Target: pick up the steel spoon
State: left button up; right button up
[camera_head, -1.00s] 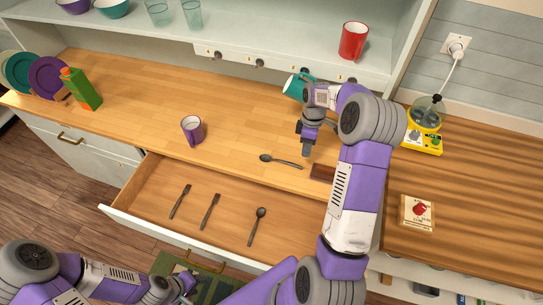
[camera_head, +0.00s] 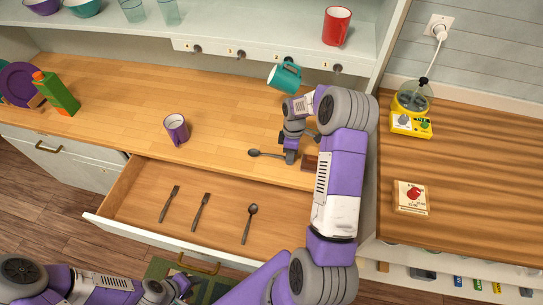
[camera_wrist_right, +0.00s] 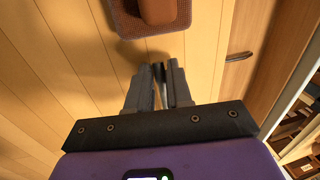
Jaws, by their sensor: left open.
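The steel spoon (camera_head: 264,153) lies on the wooden counter near its front edge, bowl to the left. My right gripper (camera_head: 290,158) is down at the handle end of this spoon. In the right wrist view the fingers (camera_wrist_right: 158,78) are close together with a thin dark piece, apparently the handle, between them; the bowl is hidden there. The spoon still appears to rest on the counter. My left gripper (camera_head: 180,287) is open and empty at the bottom, away from the counter. Another spoon (camera_head: 249,223) lies in the open drawer.
The open drawer (camera_head: 130,215) also holds two forks (camera_head: 170,203).

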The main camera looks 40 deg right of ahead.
jog(key=shift+c, duration=0.2)
grip_shut()
notch_tip(320, 180, up, 10)
jog(key=p, duration=0.1)
jog(key=shift+c, duration=0.7)
grip_release()
grip_shut()
